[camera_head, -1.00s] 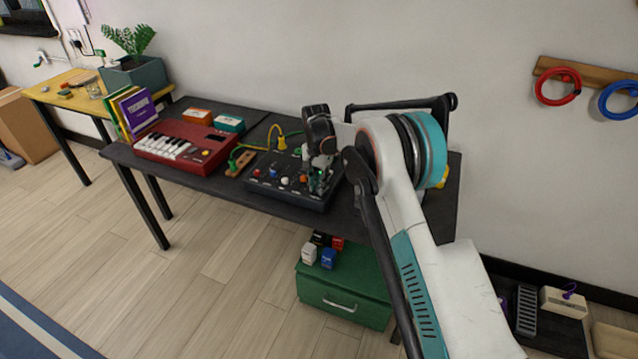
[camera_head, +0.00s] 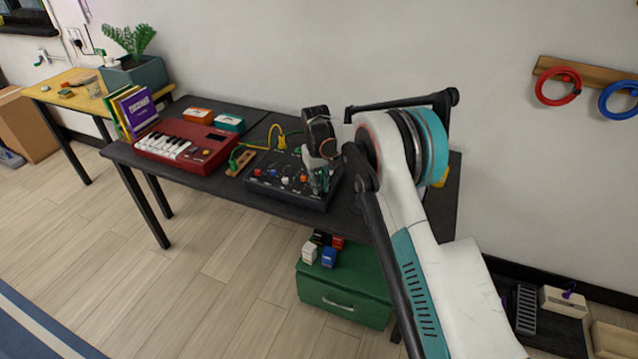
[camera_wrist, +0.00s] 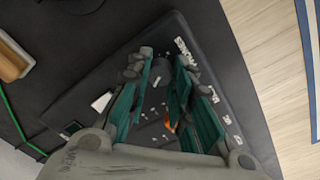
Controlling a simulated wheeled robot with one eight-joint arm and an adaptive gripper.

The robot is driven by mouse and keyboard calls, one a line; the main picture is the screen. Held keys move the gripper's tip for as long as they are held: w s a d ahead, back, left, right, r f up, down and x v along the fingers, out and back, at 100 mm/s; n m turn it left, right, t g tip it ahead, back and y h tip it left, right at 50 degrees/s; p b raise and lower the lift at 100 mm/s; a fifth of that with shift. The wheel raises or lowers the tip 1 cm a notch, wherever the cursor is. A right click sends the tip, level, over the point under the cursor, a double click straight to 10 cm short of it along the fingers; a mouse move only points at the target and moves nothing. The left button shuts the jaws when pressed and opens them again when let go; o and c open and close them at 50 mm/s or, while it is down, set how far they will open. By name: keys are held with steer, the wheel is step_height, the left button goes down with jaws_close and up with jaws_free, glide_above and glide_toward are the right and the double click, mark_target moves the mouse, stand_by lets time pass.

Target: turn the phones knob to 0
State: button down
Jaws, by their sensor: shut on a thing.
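The black control panel (camera_head: 262,188) lies on the dark table and carries several small coloured knobs. In the wrist view the panel (camera_wrist: 95,85) fills the middle, with white lettering along its right side. My gripper (camera_head: 319,184) is down at the panel's right end. In the wrist view my gripper (camera_wrist: 163,72) has its teal fingers around a small dark knob (camera_wrist: 158,81), shut on it.
A red keyboard (camera_head: 183,147) stands left of the panel. A yellow cable (camera_head: 268,146) and a green cable run behind the panel. A wooden block (camera_head: 241,163) lies between keyboard and panel. A green drawer box (camera_head: 343,298) stands below the table.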

mark_target(320, 186)
steer(key=n, duration=0.6)
steer(key=shift+r, duration=0.1)
steer(key=n, duration=1.2)
steer(key=shift+y, duration=0.3)
steer(key=n, duration=0.6)
steer(key=shift+s, duration=0.1)
steer(key=c, duration=1.4)
jaws_free()
step_height(320, 186, up, 12)
steer(key=shift+d, duration=0.25)
